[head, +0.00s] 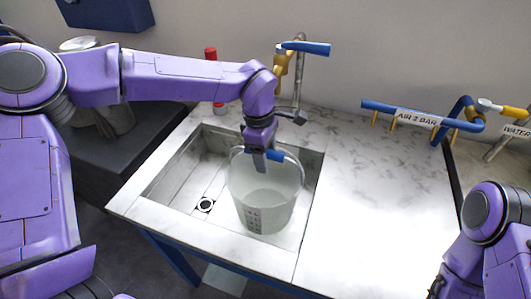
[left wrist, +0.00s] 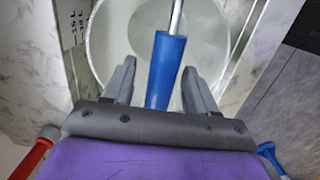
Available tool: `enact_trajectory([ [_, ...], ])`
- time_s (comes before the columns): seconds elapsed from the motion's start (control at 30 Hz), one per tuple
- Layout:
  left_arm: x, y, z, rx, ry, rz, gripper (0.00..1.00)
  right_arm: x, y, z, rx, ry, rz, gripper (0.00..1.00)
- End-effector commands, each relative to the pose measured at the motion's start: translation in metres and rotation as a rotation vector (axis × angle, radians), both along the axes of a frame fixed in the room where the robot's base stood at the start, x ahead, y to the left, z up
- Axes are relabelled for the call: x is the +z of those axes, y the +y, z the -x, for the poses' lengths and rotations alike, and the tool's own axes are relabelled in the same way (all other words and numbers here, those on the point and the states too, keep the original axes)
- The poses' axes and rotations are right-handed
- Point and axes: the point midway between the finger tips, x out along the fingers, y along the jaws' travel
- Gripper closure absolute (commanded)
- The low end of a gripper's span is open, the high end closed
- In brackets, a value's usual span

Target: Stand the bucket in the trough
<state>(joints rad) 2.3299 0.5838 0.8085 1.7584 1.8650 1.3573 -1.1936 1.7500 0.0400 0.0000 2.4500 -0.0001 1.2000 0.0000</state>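The translucent pale bucket (head: 264,205) is inside the trough (head: 165,185), upright, right of the drain. Its base appears to rest on the trough floor, though contact is hard to confirm. Its wire handle is raised, with a blue grip (head: 276,155). My left gripper (head: 268,160) is over the bucket's mouth at this grip. In the left wrist view, the blue grip (left wrist: 166,70) lies between the two fingers of my left gripper (left wrist: 160,85), with gaps on both sides. My right gripper (head: 437,290) is barely visible at the lower right; its fingers are unclear.
A tap with a blue lever (head: 306,47) stands behind the trough. The marble worktop (head: 385,190) right of the trough is clear. A blue air pipe (head: 395,110) runs along the back right.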

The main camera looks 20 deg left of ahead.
Motion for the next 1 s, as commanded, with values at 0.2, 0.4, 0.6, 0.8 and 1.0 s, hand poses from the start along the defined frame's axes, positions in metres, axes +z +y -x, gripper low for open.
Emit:
enact_trajectory([
  [0.2, 0.004, 0.0, 0.0, 0.0, -0.001, 0.0, 0.43, 0.0, 0.0, 0.0, 0.0, 0.0, 0.0, 0.57],
  [0.4, 0.042, 0.005, -0.001, 0.003, -0.005, 0.002, 0.43, -0.003, 0.0, 0.0, 0.0, 0.0, 0.0, 0.57],
  [0.6, 0.092, 0.011, -0.001, 0.001, -0.004, 0.001, 0.43, -0.005, 0.0, 0.0, 0.0, 0.0, 0.0, 0.57],
  [0.8, 0.119, 0.014, -0.001, 0.001, -0.001, 0.0, 0.43, -0.004, 0.0, 0.0, 0.0, 0.0, 0.0, 0.57],
  [1.0, 0.123, 0.014, 0.0, -0.001, 0.001, 0.0, 0.43, -0.004, 0.0, 0.0, 0.0, 0.0, 0.0, 0.57],
])
